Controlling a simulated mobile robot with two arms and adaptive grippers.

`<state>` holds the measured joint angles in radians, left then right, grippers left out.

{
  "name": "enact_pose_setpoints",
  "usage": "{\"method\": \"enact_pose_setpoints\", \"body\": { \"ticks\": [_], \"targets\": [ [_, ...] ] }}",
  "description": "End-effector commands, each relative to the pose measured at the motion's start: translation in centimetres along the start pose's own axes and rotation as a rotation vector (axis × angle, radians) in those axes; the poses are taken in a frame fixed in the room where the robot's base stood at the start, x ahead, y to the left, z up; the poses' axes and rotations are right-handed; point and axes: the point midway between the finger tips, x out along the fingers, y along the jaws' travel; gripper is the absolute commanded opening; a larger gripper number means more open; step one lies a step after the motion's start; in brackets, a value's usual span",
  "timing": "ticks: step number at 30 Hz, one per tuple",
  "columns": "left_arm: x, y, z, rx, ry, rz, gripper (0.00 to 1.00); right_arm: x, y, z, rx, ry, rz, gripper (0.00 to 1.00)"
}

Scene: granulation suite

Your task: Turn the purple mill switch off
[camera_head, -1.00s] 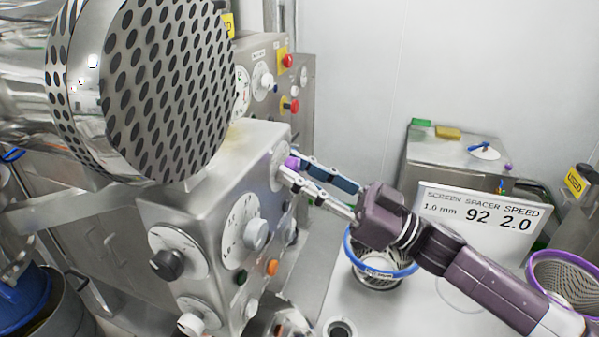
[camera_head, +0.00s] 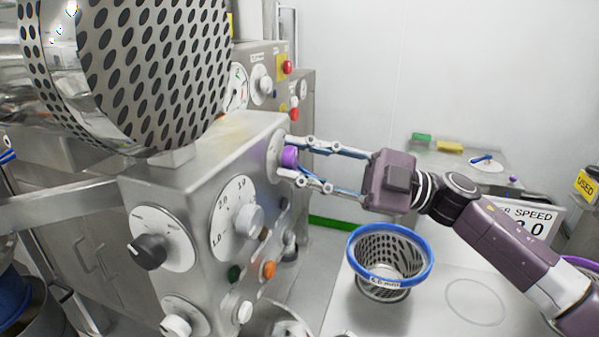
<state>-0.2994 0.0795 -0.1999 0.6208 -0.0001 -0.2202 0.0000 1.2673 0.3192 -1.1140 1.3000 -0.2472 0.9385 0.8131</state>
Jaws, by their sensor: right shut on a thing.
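The purple mill switch (camera_head: 289,157) is a knob on a round pale dial plate (camera_head: 274,157), on the right face of the steel control box (camera_head: 160,185). My right gripper (camera_head: 290,160) reaches in from the right. Its two fingers lie one above and one below the purple knob, with the fingertips at the dial plate, and it is shut on the knob. The dial's markings are too oblique to read. My left gripper is not in view.
A large perforated metal drum (camera_head: 150,70) hangs over the box. Other knobs crowd it: black (camera_head: 150,251), grey (camera_head: 249,219), orange (camera_head: 268,270). A blue-rimmed basket (camera_head: 390,260) stands on the table below my right arm. A sign (camera_head: 540,222) is partly behind my arm.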

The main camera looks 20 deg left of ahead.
Motion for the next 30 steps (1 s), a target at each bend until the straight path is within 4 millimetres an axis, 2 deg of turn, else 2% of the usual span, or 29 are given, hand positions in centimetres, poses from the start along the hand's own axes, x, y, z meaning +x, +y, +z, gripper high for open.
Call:
{"method": "enact_pose_setpoints", "body": {
  "ticks": [3,15,30],
  "targets": [
    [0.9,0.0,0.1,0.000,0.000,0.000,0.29,0.0,0.0,0.1,-0.105,0.000,-0.043,0.02],
    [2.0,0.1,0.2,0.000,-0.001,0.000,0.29,0.0,0.2,0.0,-0.437,0.000,-0.181,0.02],
    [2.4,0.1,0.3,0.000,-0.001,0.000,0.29,0.1,0.2,-0.1,-0.663,0.000,-0.276,0.02]
  ]
}}
